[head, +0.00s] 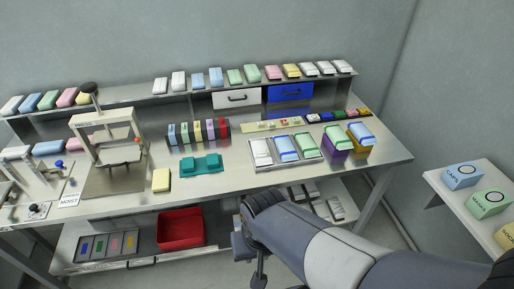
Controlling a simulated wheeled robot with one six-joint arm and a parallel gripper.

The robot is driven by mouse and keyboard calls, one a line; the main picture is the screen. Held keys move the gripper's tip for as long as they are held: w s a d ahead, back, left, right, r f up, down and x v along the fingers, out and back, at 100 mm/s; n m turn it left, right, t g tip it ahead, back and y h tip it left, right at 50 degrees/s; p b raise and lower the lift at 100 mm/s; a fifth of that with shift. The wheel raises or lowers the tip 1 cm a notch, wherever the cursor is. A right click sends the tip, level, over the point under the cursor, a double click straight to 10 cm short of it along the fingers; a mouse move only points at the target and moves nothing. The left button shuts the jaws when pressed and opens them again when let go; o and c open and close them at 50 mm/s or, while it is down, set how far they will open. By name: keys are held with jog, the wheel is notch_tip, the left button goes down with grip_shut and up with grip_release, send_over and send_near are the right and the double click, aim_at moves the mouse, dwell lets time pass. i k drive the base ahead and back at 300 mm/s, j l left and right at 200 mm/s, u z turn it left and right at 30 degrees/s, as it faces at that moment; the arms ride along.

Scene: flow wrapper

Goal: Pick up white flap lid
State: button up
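I cannot tell for sure which thing is the white flap lid. A white block-like item (261,152) sits in the left part of a metal tray (300,164) on the bench, beside a blue one (286,148) and a green one (306,145).
A press (107,150) stands on the bench's left. A teal holder (201,164), a yellow block (161,180) and a row of coloured blocks lie mid-bench. A red bin (181,228) is on the lower shelf. Boxes, one marked CAPS (463,176), stand on the right side table.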

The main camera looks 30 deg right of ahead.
aim_at(314, 117)
jog(key=i+l+z, duration=0.1)
jog(key=l, duration=0.3)
jog(key=i+l+z, duration=0.1)
jog(key=i+l, duration=0.15)
jog(key=l, duration=0.15)
jog(key=i+l+z, duration=0.1)
jog(key=l, duration=0.3)
jog(key=i+l, duration=0.25)
jog(key=l, duration=0.15)
jog(key=i+l+z, duration=0.15)
jog(key=l, duration=0.25)
jog(key=i, duration=0.05)
